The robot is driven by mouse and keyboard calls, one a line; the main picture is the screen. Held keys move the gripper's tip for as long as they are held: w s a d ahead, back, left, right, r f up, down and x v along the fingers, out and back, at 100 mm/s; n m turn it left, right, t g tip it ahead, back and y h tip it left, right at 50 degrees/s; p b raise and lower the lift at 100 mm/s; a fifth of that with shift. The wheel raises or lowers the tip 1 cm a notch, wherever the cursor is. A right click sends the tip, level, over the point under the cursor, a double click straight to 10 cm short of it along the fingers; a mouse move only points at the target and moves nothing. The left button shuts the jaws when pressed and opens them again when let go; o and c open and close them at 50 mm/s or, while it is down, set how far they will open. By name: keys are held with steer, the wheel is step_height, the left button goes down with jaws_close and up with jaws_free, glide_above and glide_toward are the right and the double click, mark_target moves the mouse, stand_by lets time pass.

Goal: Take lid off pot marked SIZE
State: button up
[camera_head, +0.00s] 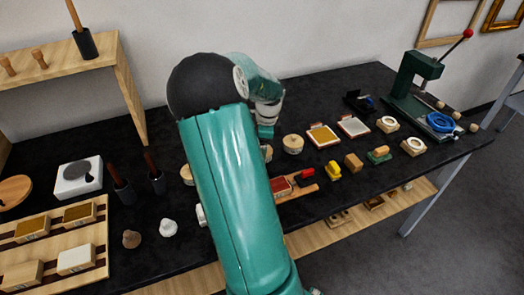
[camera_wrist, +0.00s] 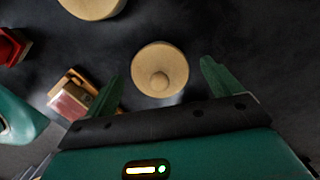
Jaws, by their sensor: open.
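In the wrist view a round pale wooden lid (camera_wrist: 160,57) with a small knob (camera_wrist: 159,81) sits on a pot on the dark bench. I see it from above, and the lid hides most of the pot. My gripper (camera_wrist: 160,70) is open, with one green finger on each side of the lid in the picture and nothing held. In the head view a pale round pot (camera_head: 293,144) stands right of my gripper (camera_head: 268,132), and another (camera_head: 187,174) shows left of my arm. A third (camera_head: 267,153) is mostly hidden by my arm. I cannot read any SIZE marking.
Another round pale top (camera_wrist: 92,6) is at the wrist view's upper edge. A red-topped block (camera_wrist: 68,103) and a red item (camera_wrist: 12,46) lie to its left. In the head view, gold and silver trays (camera_head: 323,136), small blocks and a green press (camera_head: 415,75) crowd the right.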

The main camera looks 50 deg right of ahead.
steer(key=c, duration=1.1)
steer(key=shift+o, duration=0.2)
steer(key=shift+r, duration=0.1)
